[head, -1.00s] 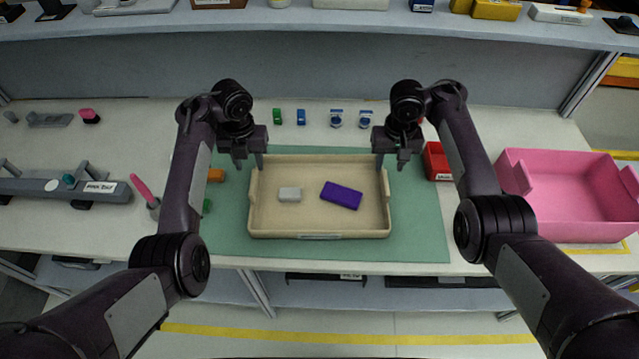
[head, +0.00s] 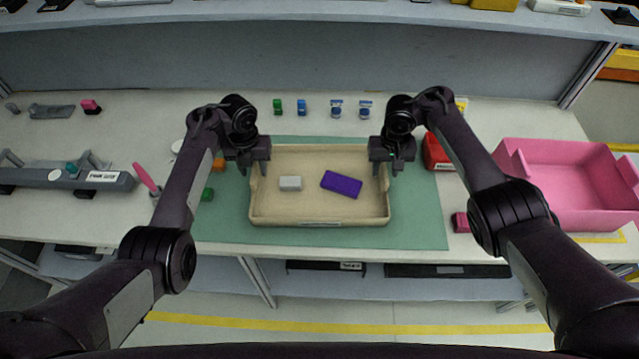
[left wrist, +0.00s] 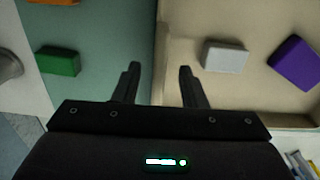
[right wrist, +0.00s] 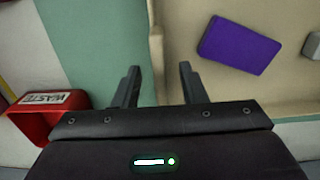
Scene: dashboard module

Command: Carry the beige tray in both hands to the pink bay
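The beige tray (head: 320,216) rests on the green mat on the table, with a white block (head: 290,183) and a purple block (head: 341,184) inside. My left gripper (head: 257,172) is at the tray's left wall. In the left wrist view its fingers (left wrist: 160,82) are spread, with the wall's rim between them. My right gripper (head: 384,172) is at the right wall, and in the right wrist view its spread fingers (right wrist: 159,82) have that rim between them. Finger contact with the walls cannot be told. The pink bay (head: 570,205) is an open pink bin at the right.
A red waste bin (head: 436,152) stands between the tray and the pink bay, with a small dark pink block (head: 460,222) nearby. Orange (head: 217,164) and green (head: 207,194) blocks lie left of the tray. Small items line the back. A shelf (head: 320,18) overhangs behind.

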